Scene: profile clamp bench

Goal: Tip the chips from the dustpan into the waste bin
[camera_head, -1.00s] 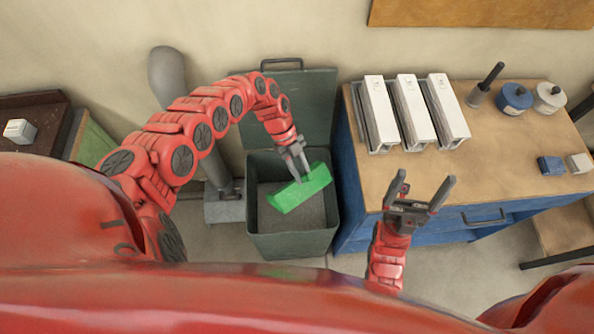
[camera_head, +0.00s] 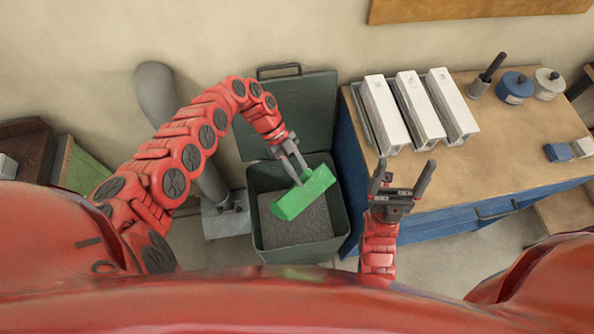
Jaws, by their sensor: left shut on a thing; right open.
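The green dustpan (camera_head: 304,194) is tilted over the open mouth of the dark green waste bin (camera_head: 299,252). My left gripper (camera_head: 294,175) is shut on the dustpan, at its upper edge. No chips can be made out on the dustpan from this angle. The bin's lid (camera_head: 306,110) stands open against the wall, and a grey speckled surface shows inside the bin below the dustpan. My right gripper (camera_head: 404,178) is open and empty, in front of the workbench's near left part.
The blue workbench with a wooden top (camera_head: 470,160) stands right of the bin. It holds several white profiles (camera_head: 418,108), a blue spool (camera_head: 515,88) and small blocks (camera_head: 557,152). A grey post (camera_head: 210,186) on a base stands left of the bin.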

